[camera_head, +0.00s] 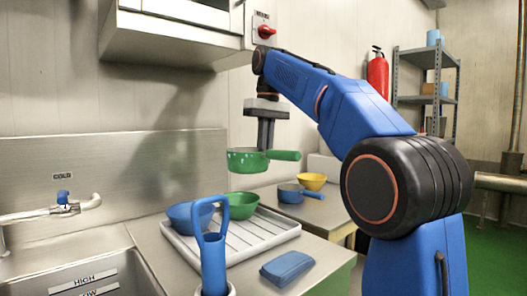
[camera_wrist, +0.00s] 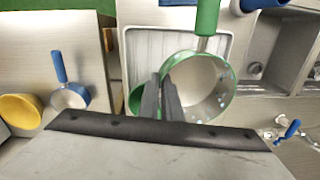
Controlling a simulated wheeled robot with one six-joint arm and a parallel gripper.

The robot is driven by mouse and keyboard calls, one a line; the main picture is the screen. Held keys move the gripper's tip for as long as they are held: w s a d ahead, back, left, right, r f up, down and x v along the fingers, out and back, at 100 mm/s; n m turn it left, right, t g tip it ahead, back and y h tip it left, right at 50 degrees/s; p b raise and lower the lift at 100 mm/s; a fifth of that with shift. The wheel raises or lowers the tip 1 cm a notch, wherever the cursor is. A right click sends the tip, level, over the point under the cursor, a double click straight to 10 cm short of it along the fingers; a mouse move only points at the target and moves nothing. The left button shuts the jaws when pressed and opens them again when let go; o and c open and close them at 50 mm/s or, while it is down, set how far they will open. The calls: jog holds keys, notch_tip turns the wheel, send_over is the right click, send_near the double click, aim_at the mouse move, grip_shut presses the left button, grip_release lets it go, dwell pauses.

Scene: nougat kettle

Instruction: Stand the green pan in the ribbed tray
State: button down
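The green pan (camera_head: 243,161) is held level in the air above the back of the ribbed tray (camera_head: 262,236), its handle pointing right in the head view. In the wrist view the pan (camera_wrist: 216,92) shows a pale inside, with its handle toward the top. My gripper (camera_head: 264,147) points down and is shut on the pan's rim; its fingers (camera_wrist: 162,98) straddle the wall. A blue bowl (camera_head: 188,214) and a green bowl (camera_head: 243,203) are in the tray. In the wrist view, the pan and fingers hide much of the tray (camera_wrist: 148,45).
A blue pan (camera_head: 290,192) and a yellow bowl (camera_head: 312,181) stand on the counter behind. A folded blue cloth (camera_head: 287,267) lies right of the tray. A blue-handled tool (camera_head: 212,258) stands upright in front. The sink (camera_head: 88,270) is left, with a tap (camera_head: 78,207).

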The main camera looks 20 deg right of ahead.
jog(key=shift+s+a+r, duration=0.1)
jog(key=shift+a, duration=0.1)
jog(key=shift+f, duration=9.4)
jog(key=shift+f, duration=0.45)
jog(key=c, duration=1.9)
grip_release()
notch_tip(320, 180, up, 17)
jog(key=d, duration=0.1)
jog(key=shift+w+d+r, duration=0.2)
jog(key=shift+w, duration=0.1)
